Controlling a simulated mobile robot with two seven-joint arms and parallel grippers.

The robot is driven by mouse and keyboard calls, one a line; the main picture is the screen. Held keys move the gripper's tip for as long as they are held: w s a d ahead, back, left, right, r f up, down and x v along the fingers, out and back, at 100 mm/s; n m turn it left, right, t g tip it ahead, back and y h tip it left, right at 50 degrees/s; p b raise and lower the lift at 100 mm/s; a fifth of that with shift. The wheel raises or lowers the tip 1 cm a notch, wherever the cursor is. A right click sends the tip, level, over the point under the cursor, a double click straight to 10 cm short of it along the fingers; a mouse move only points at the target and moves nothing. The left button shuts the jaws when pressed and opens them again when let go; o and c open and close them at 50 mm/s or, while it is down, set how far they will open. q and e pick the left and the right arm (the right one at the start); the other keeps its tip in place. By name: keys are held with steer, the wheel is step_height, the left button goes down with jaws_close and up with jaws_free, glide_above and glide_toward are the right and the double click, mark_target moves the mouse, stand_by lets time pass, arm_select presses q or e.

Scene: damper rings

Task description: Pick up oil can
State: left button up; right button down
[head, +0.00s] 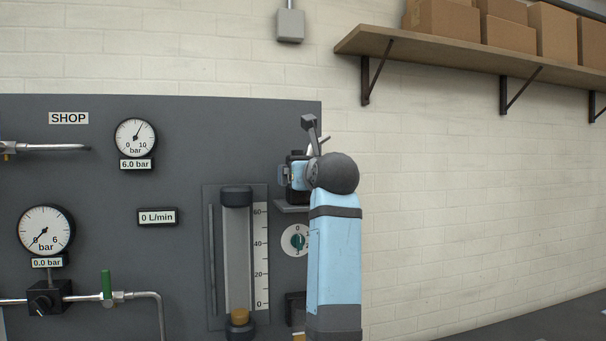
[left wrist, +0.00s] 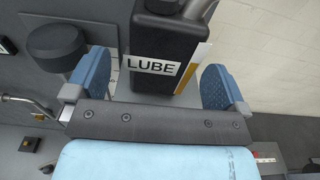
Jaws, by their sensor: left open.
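The oil can is a black can (left wrist: 166,50) with a white LUBE label, seen at the top middle of the left wrist view. My left gripper (left wrist: 157,84) is open, with one blue finger on each side of the can. There appears to be a gap at the left finger; contact at the right finger is unclear. In the head view my left gripper (head: 284,175) is small and partly hidden by my own arm, right of the clear flow tube. A grey spout-like piece (head: 309,124) sticks up above it. Most of the can is hidden there. My right gripper is not in view.
The grey panel (head: 80,180) carries gauges, pipes and a flow tube (head: 236,250) with a dark cap. A small ledge (head: 290,207) and a dial (head: 296,241) sit close by my gripper. A wall shelf (head: 470,58) with boxes is at upper right. The wall below it is clear.

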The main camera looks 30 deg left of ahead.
arm_select(q)
steer(key=p+x, duration=0.2)
steer(key=x, duration=0.3)
steer(key=shift+w+f, duration=0.1)
steer(key=shift+f, duration=0.05)
steer(key=shift+d, duration=0.2)
steer(key=shift+c, duration=1.3)
steer(key=c, duration=0.8)
steer(key=shift+c, duration=0.2)
